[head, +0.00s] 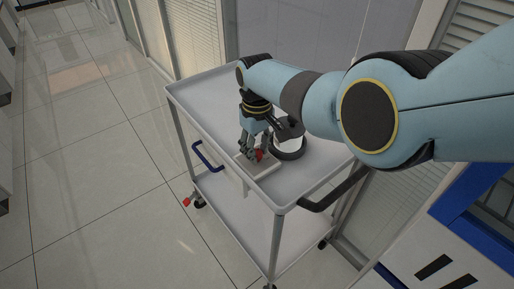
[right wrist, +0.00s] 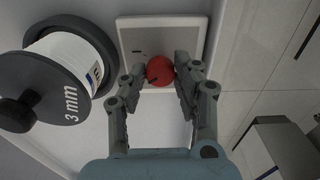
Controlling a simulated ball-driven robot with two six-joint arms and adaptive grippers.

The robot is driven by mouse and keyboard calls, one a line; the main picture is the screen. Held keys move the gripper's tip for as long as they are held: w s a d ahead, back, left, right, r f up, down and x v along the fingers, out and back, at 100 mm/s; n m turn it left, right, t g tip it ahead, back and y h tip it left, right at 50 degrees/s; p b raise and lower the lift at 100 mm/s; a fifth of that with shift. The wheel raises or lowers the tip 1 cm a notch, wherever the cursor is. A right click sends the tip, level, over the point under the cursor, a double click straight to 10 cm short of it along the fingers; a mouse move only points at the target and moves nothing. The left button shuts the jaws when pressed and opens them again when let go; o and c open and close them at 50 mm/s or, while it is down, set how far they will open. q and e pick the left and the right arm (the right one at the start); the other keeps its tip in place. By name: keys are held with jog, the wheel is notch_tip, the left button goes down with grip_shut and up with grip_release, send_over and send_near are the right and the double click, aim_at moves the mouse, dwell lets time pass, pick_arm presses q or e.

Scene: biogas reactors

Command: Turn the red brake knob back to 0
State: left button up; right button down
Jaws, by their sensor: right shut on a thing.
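The red brake knob (right wrist: 160,70) sits on a pale square plate (right wrist: 133,37) in the right wrist view, with a dark mark on its face. In the head view the knob (head: 259,155) shows as a small red spot on the plate on the trolley top. My right gripper (right wrist: 160,73) has its two fingers on either side of the knob, shut on it. In the head view my right gripper (head: 256,150) points down at the plate and partly hides the knob. My left gripper is not in view.
A spool marked 3 mm (right wrist: 60,80) stands close beside my right gripper; its dark base (head: 290,152) shows in the head view. The grey trolley (head: 200,92) has a raised rim, a blue handle (head: 207,158) and a black handle (head: 335,190). Tiled floor lies open at left.

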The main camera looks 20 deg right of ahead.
jog(key=c, duration=1)
grip_release()
jog(key=shift+r, duration=0.1)
notch_tip(320, 180, up, 12)
jog(key=shift+f, duration=0.1)
